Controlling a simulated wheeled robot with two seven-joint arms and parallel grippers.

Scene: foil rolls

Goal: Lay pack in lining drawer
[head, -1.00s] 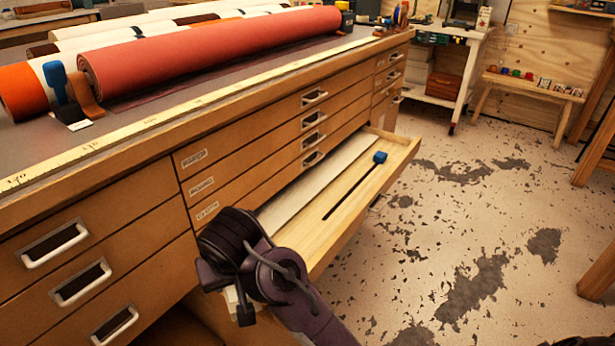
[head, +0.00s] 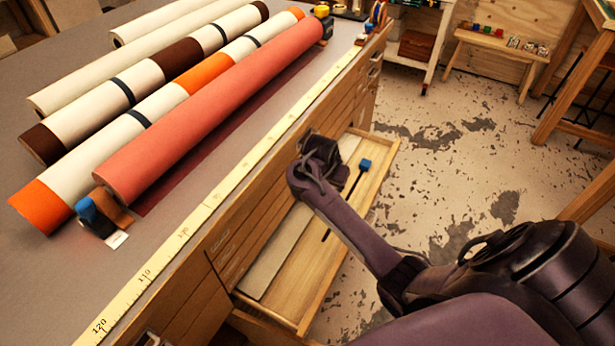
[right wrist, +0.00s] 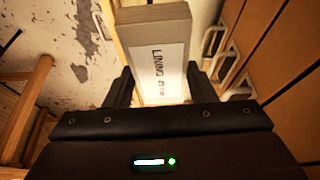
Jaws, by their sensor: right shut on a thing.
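The lining pack (right wrist: 158,75) is a grey block with a white label reading "LINING" and further marks too small to tell. My right gripper (right wrist: 160,85) is shut on it, one finger at each side in the right wrist view. In the head view my right gripper (head: 318,160) is over the open drawer (head: 312,285), close to the cabinet front, and hides the pack. The drawer is shallow pale wood, with a long whitish strip (head: 275,255) along its cabinet side. Whether the pack touches the drawer cannot be told. My left gripper is not in view.
A dark rod with a blue end (head: 364,165) lies in the drawer, partly behind my arm. The cabinet top carries several fabric rolls, including a red one (head: 210,110), and a yellow measuring tape (head: 205,212) along its edge.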

